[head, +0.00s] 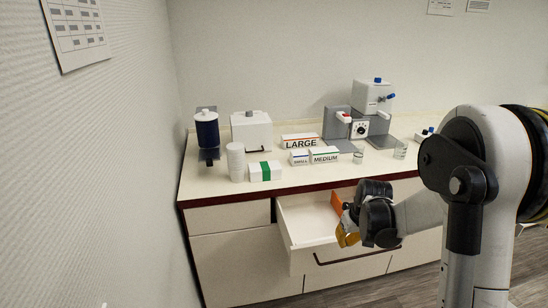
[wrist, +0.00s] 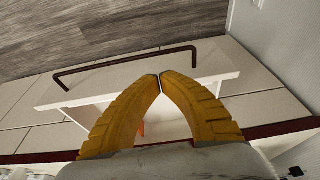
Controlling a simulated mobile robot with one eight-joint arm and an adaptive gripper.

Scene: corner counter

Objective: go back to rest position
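My gripper (head: 347,233) is in front of the counter, over the right part of an open drawer (head: 302,219). In the wrist view the yellow fingers of my gripper (wrist: 160,77) meet at their tips, and nothing shows between the tips. The drawer's dark handle (wrist: 125,65) shows beyond the fingertips in the wrist view. An orange item (head: 337,202) is at the right side of the drawer, partly hidden by my gripper. My arm reaches in from the right of the head view.
On the counter (head: 215,186) stand a dark blue dispenser (head: 207,130), stacked white cups (head: 236,160), a white box with a green band (head: 265,171), LARGE (head: 300,141), MEDIUM (head: 324,155) and SMALL (head: 299,158) boxes, and a grey machine (head: 371,97). A wall is close on the left.

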